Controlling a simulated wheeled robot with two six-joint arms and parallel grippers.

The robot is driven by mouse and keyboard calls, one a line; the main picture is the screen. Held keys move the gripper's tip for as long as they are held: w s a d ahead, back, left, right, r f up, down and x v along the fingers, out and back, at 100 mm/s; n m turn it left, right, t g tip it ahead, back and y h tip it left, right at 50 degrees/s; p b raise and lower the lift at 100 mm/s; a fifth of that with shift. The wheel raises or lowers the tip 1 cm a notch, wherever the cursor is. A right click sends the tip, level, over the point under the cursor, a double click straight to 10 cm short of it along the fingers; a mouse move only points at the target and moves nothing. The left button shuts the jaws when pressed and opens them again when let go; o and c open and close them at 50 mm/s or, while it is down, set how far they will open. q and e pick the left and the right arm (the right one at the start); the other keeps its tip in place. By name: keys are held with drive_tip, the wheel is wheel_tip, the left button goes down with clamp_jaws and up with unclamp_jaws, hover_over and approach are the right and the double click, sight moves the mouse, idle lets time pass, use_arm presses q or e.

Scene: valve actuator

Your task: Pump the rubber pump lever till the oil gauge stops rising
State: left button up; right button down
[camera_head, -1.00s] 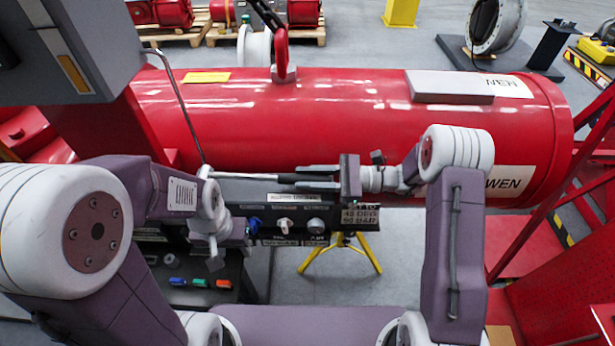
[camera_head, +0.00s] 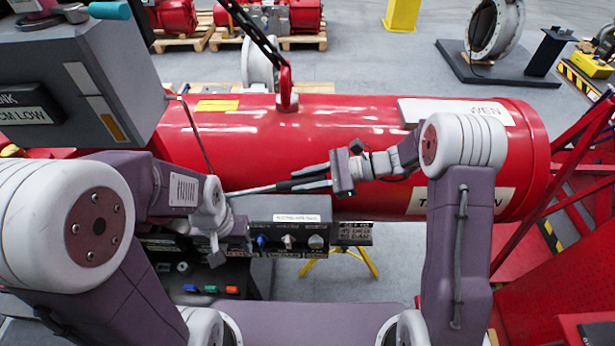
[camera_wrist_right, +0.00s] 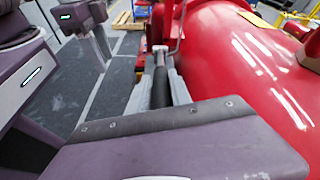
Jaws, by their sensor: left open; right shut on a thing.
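The pump lever is a thin silver rod (camera_head: 250,190) with a black rubber grip (camera_head: 300,183), tilted up towards the right. My right gripper (camera_head: 312,178) is shut on the black grip in front of the red cylinder. The wrist view shows the black grip (camera_wrist_right: 160,88) between the pale fingers (camera_wrist_right: 162,95). My left gripper (camera_head: 215,256) is open, pointing down at the left end of the control panel; its fingertips are hard to make out. A narrow gauge strip (camera_head: 95,100) on the grey tank box, upper left, shows amber in its lower part. The lever's pivot is hidden behind my left wrist.
A large red cylinder (camera_head: 450,150) fills the space behind the lever. A black panel with knobs (camera_head: 290,240) lies below it. The grey tank box (camera_head: 75,80) stands close above my left arm. A red frame (camera_head: 575,200) rises at the right.

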drive_tip(key=r+p, duration=0.1)
drive_tip(key=a+r+h+p, duration=0.1)
drive_tip(key=r, duration=0.1)
drive_tip(key=shift+a, duration=0.1)
use_arm(q)
wheel_tip(320, 180, up, 4)
drive_tip(key=shift+f, duration=0.25)
use_arm(e)
drive_tip(key=shift+f, duration=0.1)
drive_tip(key=c, duration=1.2)
unclamp_jaws()
use_arm(q)
drive_tip(key=shift+w+f, duration=0.1)
drive_tip(key=shift+w, duration=0.1)
use_arm(e)
drive_tip(key=shift+w+f, duration=0.1)
drive_tip(key=shift+w, duration=0.1)
use_arm(q)
wheel_tip(320, 180, down, 2)
drive_tip(key=b, duration=0.2)
drive_tip(key=shift+s+f+b, duration=0.1)
drive_tip(key=shift+f+b, duration=0.1)
drive_tip(key=shift+b, duration=0.1)
use_arm(e)
drive_tip(key=v, duration=0.9)
